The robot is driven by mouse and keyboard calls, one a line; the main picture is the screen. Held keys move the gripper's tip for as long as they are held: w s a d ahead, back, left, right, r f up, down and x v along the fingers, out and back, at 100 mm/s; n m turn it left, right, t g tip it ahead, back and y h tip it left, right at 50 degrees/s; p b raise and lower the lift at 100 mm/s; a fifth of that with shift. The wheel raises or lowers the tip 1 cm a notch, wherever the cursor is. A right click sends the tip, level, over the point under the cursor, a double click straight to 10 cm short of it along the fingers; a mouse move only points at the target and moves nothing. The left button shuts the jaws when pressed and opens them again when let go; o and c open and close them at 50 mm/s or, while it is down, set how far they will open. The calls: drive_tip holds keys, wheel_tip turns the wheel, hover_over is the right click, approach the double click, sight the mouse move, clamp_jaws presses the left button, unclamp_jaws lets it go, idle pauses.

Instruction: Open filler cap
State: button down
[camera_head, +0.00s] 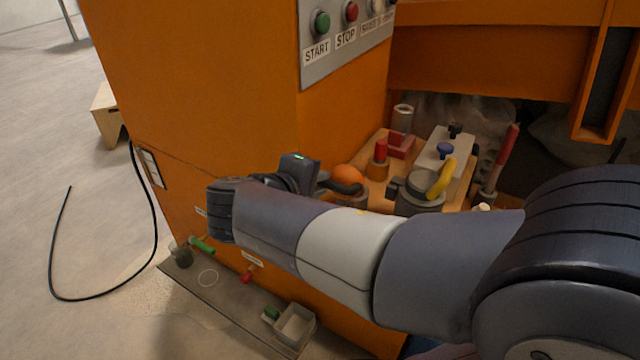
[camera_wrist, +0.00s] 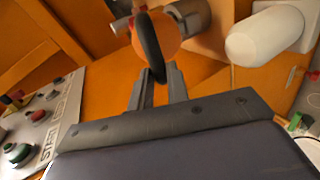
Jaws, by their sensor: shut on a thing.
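An orange round cap with a black curved handle shows in the wrist view, the cap (camera_wrist: 166,36) near the top middle and the handle (camera_wrist: 149,45) across its front. I take this to be the filler cap. My gripper (camera_wrist: 158,82) is shut on the lower end of the black handle, one finger on each side. In the head view the orange cap (camera_head: 347,176) sits at the left of the orange machine's deck, and the dark handle (camera_head: 342,188) reaches toward my gripper. My arm hides most of the fingers and the cap's base there.
A red-topped post (camera_head: 381,151), a yellow handle (camera_head: 441,179) and a blue knob (camera_head: 445,149) stand close by on the deck. A button panel (camera_head: 345,35) is on the machine above. A white rounded cylinder (camera_wrist: 262,38) shows in the wrist view. A low tray (camera_head: 296,325) is below.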

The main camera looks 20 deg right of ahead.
drive_tip(key=shift+s+a+f, duration=0.15)
drive_tip(key=shift+s+f, duration=0.05)
drive_tip(key=shift+f, duration=0.35)
drive_tip(key=c, duration=1.4)
unclamp_jaws()
drive_tip(key=shift+o, duration=0.2)
drive_tip(key=shift+r, duration=0.2)
drive_tip(key=p+v, duration=0.3)
drive_tip(key=v, duration=0.7)
drive_tip(key=shift+s+a+r, duration=0.15)
drive_tip(key=shift+a, duration=0.1)
drive_tip(key=shift+b+x, duration=1.6)
drive_tip(key=shift+x, duration=3.75)
